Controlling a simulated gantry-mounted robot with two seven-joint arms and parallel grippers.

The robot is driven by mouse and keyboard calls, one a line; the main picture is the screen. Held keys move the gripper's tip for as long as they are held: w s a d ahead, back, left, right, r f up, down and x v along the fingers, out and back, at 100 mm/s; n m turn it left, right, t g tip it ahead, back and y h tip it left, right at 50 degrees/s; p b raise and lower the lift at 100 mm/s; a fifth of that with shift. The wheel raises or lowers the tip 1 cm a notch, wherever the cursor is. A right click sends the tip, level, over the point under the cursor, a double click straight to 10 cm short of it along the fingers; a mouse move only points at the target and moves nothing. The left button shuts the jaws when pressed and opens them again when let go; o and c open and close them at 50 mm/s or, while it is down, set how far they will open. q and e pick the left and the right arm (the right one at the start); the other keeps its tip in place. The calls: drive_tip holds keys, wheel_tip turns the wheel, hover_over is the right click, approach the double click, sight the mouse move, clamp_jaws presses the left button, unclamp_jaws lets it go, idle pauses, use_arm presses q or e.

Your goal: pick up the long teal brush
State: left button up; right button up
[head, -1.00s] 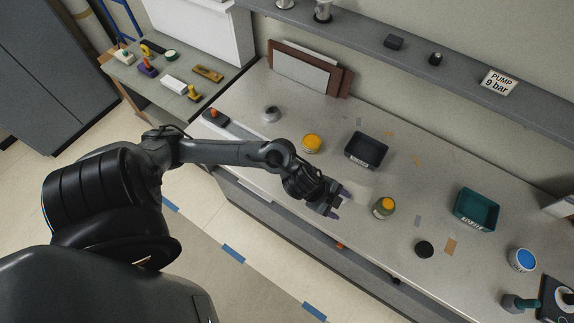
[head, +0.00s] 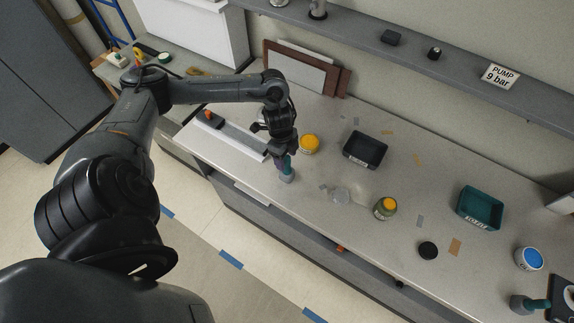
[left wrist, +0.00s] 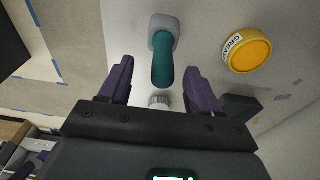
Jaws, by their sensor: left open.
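A teal-handled brush with a grey head (head: 287,176) stands on the counter below my left gripper (head: 284,160). In the left wrist view, its teal handle (left wrist: 163,68) points toward me between the two purple fingers of my open left gripper (left wrist: 160,75), with a gap on each side. The fingers partly hide the handle in the head view. A second teal-handled brush with a grey head (head: 530,303) is at the lower right. I cannot tell which handle is longer. My right gripper is out of view.
A yellow-lidded tub (head: 309,143) stands close to the right of my gripper. A black tray (head: 365,150), clear disc-like item (head: 341,195), yellow-topped jar (head: 385,207), black disc (head: 428,249), teal tray (head: 480,207) and blue-topped tub (head: 529,258) lie farther right.

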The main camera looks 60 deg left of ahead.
sight(288, 165)
use_arm(q)
drive_tip(key=shift+w+d+f+p, duration=0.1)
drive_tip(key=shift+f+p, duration=0.1)
drive_tip(key=shift+f, duration=0.75)
drive_tip(key=shift+w+a+f+p, duration=0.1)
drive_tip(key=shift+f+p, duration=0.05)
drive_tip(key=shift+f, duration=0.75)
drive_tip(key=shift+w+d+f+p, duration=0.1)
drive_tip(key=shift+f+p, duration=0.1)
drive_tip(key=shift+f, duration=0.75)
drive_tip(key=c, duration=1.1)
